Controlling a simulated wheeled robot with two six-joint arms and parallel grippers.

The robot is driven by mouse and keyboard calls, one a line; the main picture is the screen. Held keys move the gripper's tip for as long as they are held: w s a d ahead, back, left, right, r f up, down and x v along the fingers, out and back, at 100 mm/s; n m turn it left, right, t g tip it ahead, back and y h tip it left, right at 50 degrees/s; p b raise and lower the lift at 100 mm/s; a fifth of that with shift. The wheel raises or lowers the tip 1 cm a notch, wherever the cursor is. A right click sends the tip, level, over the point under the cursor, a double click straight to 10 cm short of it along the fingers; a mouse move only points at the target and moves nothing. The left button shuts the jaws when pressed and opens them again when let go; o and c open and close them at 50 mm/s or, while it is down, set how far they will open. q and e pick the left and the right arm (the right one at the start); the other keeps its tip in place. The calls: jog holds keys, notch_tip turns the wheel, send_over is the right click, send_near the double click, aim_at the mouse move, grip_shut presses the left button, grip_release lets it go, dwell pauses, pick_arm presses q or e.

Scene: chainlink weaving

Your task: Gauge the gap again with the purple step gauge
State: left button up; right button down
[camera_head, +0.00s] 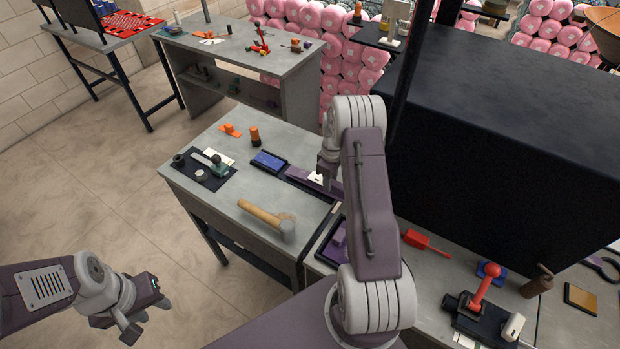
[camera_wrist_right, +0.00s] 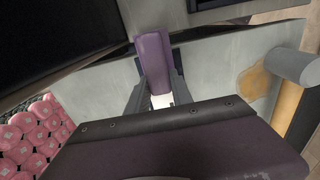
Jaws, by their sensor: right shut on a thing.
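The purple step gauge (camera_wrist_right: 153,58) sits between the two fingers of my right gripper (camera_wrist_right: 160,78) in the right wrist view, and the gripper is shut on it. In the head view my right gripper (camera_head: 326,172) is over the far right part of the grey bench, beside a dark strip with a white patch; my arm hides part of this. Purple (camera_head: 334,188) shows just below it. The gap itself is not clear in either view. My left gripper (camera_head: 146,315) is open and empty over the floor at the lower left.
A hammer (camera_head: 267,216) lies on the grey bench (camera_head: 225,195). A blue block in a dark tray (camera_head: 268,162), orange parts (camera_head: 254,136) and a dark mat (camera_head: 185,178) with small tools are near. A tray with a purple piece (camera_head: 338,240) is beside my arm. A large black box (camera_head: 480,130) stands right.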

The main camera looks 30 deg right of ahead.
notch_tip(320, 180, up, 4)
jog(key=p, duration=0.2)
jog(key=shift+r+p, duration=0.25)
jog(key=shift+p, duration=0.15)
